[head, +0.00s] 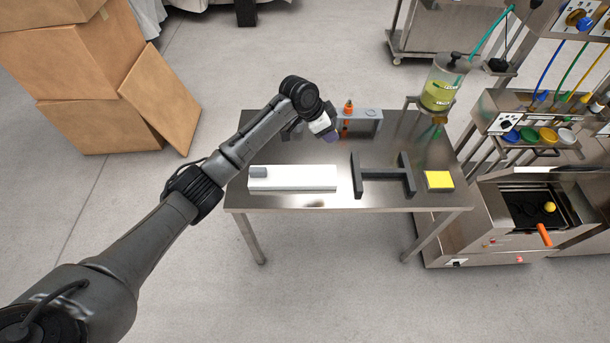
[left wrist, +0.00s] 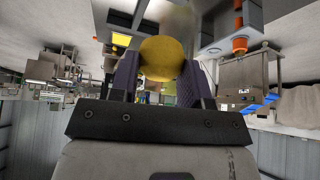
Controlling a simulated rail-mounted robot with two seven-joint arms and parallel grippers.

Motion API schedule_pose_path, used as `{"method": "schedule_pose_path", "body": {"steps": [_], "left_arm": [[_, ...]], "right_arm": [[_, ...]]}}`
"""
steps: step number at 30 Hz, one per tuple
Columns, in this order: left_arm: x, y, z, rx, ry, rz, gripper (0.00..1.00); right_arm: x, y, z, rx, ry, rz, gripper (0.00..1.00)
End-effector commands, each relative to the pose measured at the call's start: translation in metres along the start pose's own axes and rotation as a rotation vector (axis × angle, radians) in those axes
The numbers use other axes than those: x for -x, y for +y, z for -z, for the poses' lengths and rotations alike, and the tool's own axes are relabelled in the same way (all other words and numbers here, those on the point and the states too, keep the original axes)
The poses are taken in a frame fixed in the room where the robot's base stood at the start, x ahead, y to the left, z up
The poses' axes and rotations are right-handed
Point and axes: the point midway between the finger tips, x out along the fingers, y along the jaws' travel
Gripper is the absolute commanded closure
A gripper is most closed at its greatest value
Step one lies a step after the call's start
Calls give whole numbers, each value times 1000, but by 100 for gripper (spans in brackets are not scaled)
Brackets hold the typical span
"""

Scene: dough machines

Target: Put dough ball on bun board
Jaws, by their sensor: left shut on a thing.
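My left gripper (head: 328,135) reaches over the back part of the steel table. In the left wrist view, its fingers (left wrist: 160,82) are shut on a yellow dough ball (left wrist: 162,58). The ball is hidden behind the gripper in the head view. A long white board (head: 310,184) with a small grey block on its left end lies at the table's front left; it may be the bun board, but I cannot tell for sure. The gripper is behind and above it, apart from it. My right gripper is not in view.
A dark H-shaped frame (head: 385,175) and a yellow square pad (head: 439,181) lie right of the white board. A grey fixture (head: 367,116) with an orange part stands behind. A dispenser (head: 442,85) and machines, one holding another yellow ball (head: 549,207), stand at right.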

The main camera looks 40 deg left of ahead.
Motion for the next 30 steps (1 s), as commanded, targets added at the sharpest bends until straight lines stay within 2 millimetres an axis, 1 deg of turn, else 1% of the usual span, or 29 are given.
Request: {"method": "schedule_pose_path", "body": {"steps": [1,6,11,14,24,27,30], "left_arm": [[-9,-8,-5,-17,-2,-16,80],[-29,-24,-19,-81,-2,-50,80],[-39,-30,-28,-111,-3,-64,80],[-41,-31,-42,-119,-4,-67,80],[-44,-18,-121,-121,-6,-67,80],[-44,-16,-139,-121,-6,-67,80],[-44,-14,-152,-121,-5,-68,80]], "right_arm": [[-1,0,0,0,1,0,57],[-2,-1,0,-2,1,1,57],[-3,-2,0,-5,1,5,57],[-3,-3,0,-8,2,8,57],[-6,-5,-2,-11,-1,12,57],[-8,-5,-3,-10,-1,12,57],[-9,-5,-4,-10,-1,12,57]]}}
